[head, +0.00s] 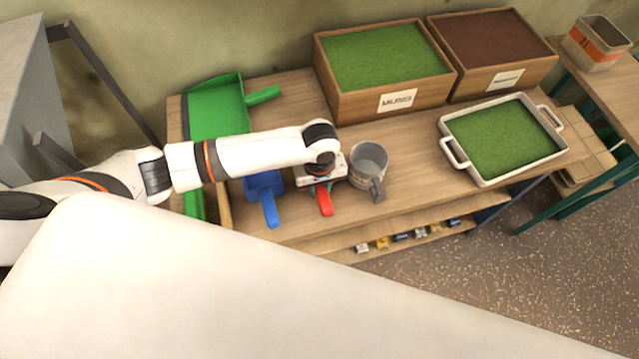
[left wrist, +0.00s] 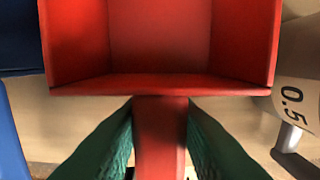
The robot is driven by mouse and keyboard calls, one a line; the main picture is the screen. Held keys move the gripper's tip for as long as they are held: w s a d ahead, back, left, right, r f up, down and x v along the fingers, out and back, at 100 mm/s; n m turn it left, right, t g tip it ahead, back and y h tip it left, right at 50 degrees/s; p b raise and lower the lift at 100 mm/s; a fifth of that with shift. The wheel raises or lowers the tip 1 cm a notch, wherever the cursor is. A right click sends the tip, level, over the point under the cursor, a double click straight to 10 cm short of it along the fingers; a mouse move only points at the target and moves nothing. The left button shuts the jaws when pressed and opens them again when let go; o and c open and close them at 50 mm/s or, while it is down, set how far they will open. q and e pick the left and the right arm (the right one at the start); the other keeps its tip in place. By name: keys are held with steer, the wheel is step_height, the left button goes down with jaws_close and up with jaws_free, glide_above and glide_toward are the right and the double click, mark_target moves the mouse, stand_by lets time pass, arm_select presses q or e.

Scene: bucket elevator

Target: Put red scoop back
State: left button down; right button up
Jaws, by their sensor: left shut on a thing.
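The red scoop (head: 325,203) is at the front of the wooden table, between the blue scoop (head: 268,198) and the grey measuring jug (head: 367,165). My left gripper (head: 321,182) is over it from above, and the wrist hides most of its pan. In the left wrist view the red scoop (left wrist: 160,45) fills the top middle, pan open toward the camera. The green fingers of my left gripper (left wrist: 160,135) are shut on its handle from both sides. Whether the scoop touches the tabletop I cannot tell. My right gripper is not in view.
A large green scoop (head: 215,110) lies at the table's left end. Two wooden boxes, one of green material (head: 397,101) and one of brown (head: 500,80), stand at the back. A white tray (head: 482,182) is at the right. Small items sit on a lower shelf (head: 340,240).

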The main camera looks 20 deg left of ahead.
arm_select(q)
steer(key=c, duration=1.1)
jaws_free()
steer(key=shift+f, duration=0.1)
steer(key=shift+r, duration=0.45)
step_height(320, 180, up, 11)
steer(key=shift+r+b, duration=0.2)
steer(key=shift+b, duration=0.1)
